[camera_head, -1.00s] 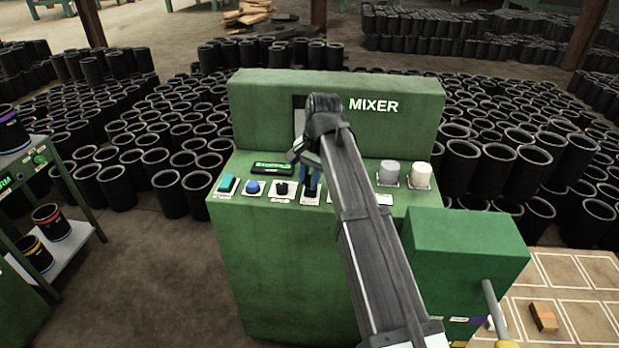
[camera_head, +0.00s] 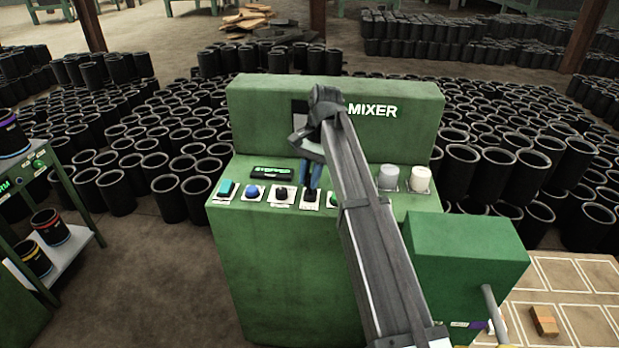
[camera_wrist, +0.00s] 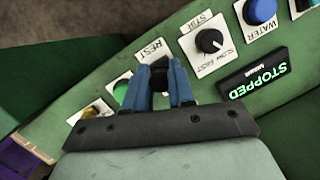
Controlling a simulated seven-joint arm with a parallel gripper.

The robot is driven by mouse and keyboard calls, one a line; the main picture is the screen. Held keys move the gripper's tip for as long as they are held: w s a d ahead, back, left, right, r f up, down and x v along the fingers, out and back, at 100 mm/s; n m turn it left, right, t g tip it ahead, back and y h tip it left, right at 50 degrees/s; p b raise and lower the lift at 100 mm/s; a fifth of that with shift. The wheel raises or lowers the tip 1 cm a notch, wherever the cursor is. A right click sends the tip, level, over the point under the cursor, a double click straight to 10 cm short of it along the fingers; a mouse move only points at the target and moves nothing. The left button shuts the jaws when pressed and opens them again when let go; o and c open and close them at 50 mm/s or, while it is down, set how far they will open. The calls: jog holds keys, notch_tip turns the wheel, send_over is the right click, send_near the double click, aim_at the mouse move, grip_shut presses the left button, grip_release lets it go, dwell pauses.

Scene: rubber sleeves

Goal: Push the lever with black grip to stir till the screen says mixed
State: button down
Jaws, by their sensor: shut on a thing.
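The black-gripped lever (camera_head: 311,196) stands on the green mixer's sloped panel, between a black knob and a green button. In the wrist view its dark grip (camera_wrist: 159,70) shows between my blue fingertips. My gripper (camera_head: 313,180) reaches down from above and is shut on the lever; it also shows in the wrist view (camera_wrist: 172,84). The fingers hide part of the grip. The small screen (camera_wrist: 258,82) reads STOPPED in green letters; it also shows in the head view (camera_head: 271,172).
Left of the lever are the black knob (camera_head: 281,193), a blue button (camera_head: 252,191) and a teal button (camera_head: 227,187). A green button (camera_head: 332,200) is just right. Two pale cylinders (camera_head: 388,177) stand farther right. The upright MIXER panel (camera_head: 260,105) rises behind.

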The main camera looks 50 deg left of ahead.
jog(key=c, duration=1)
grip_release()
jog(key=shift+o, duration=0.2)
jog(key=w+r, duration=0.2)
jog(key=w, duration=0.4)
jog(key=w+a+r, duration=0.1)
jog(key=w+r, duration=0.1)
jog(key=w, duration=0.5)
jog(key=shift+a+r, duration=0.3)
jog(key=shift+r, duration=0.1)
jog(key=shift+w, duration=0.1)
